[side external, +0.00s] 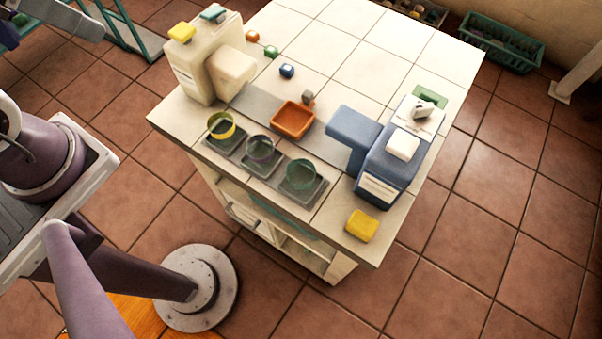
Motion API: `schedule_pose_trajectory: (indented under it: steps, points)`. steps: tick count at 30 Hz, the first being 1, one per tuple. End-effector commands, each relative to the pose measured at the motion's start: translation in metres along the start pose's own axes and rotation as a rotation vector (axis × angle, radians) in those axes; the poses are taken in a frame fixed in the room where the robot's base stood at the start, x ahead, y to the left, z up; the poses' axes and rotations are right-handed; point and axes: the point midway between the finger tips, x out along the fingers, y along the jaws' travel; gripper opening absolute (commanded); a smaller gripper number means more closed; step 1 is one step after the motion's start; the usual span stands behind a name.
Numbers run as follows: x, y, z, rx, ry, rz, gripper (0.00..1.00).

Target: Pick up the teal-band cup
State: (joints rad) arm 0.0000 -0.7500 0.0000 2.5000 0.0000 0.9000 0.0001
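The teal-band cup (300,174) stands upright on the rightmost of three dark square trays along the near edge of the tiled counter. A cup with a purplish-grey band (260,149) stands on the middle tray, and a yellow-band cup (220,126) on the left tray. The three cups stand apart from each other. My purple and grey arm parts fill the left side, clear of the counter. I cannot make out my gripper's fingers in this view, and nothing of mine touches the cups.
A cream dispenser (194,70) stands at the counter's left and a blue one (385,165) at its right. An orange dish (293,119) lies behind the cups. A yellow block (361,226) lies at the near right corner. The far tiles are mostly clear.

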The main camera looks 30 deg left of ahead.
Motion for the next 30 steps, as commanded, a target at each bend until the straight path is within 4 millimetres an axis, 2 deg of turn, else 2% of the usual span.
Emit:
schedule_pose_trajectory:
  steps: [3, 9, 17, 19, 23, 26, 30]
  points:
    - [0.0, 0.0, 0.0, 0.0, 0.0, 0.0, 0.36]
    - [0.0, 0.0, 0.0, 0.0, 0.0, 0.0, 0.72]
    - [0.0, 0.0, 0.0, 0.0, 0.0, 0.0, 0.72]
    - [-0.007, 0.0, -0.005, 0.0, 0.003, 0.0, 0.72]
    - [-0.049, 0.0, -0.028, 0.0, 0.01, 0.0, 0.72]
    - [-0.051, 0.021, -0.057, -0.229, -0.09, 0.054, 0.72]
    - [-0.049, 0.058, -0.096, -0.553, -0.224, 0.054, 0.72]
